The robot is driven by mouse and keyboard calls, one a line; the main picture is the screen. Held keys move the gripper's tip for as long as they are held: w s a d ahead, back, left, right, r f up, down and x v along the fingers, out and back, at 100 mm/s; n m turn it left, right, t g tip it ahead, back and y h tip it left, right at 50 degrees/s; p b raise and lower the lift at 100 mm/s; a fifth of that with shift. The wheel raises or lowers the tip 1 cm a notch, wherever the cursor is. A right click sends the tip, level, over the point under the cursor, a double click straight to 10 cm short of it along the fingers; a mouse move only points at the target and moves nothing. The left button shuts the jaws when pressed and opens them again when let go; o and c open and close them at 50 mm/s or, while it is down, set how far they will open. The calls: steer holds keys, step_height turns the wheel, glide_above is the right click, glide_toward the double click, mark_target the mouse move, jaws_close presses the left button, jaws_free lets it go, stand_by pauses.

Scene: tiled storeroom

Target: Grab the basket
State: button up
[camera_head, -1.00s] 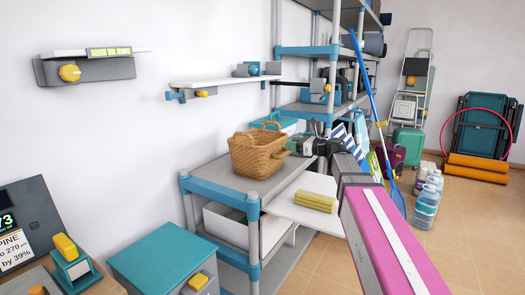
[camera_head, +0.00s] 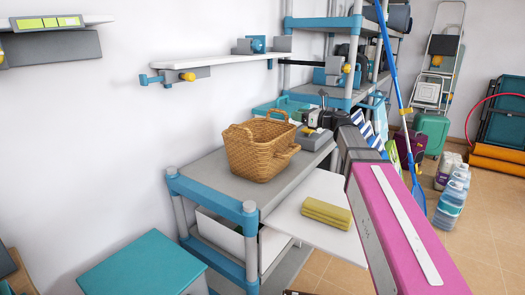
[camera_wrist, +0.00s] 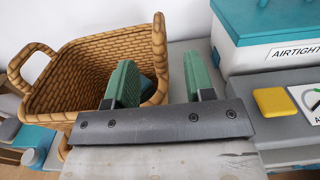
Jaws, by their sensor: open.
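The woven tan basket (camera_head: 255,158) stands upright on the grey top of a blue-edged shelf unit (camera_head: 212,190), with a looped handle at each end. In the wrist view the basket (camera_wrist: 60,95) fills the left and its inside shows. My gripper (camera_wrist: 160,82) is open there, with its two green fingers apart. The right handle (camera_wrist: 160,45) appears between the fingers in the picture; the left finger overlaps the basket's inside. I cannot tell whether they touch. In the head view my wrist is right of and behind the basket, and the fingertips are not clear.
A grey box with a yellow button (camera_head: 314,138) sits right of the basket. A teal-lidded box (camera_head: 282,106) stands behind it. Folded yellow cloth (camera_head: 327,212) lies on a white board (camera_head: 305,225) at the front. A wall shelf (camera_head: 215,68) hangs above.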

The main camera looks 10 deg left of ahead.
mark_target(282, 111)
steer(key=x, duration=0.8)
steer(key=shift+s+a, duration=0.1)
jaws_close()
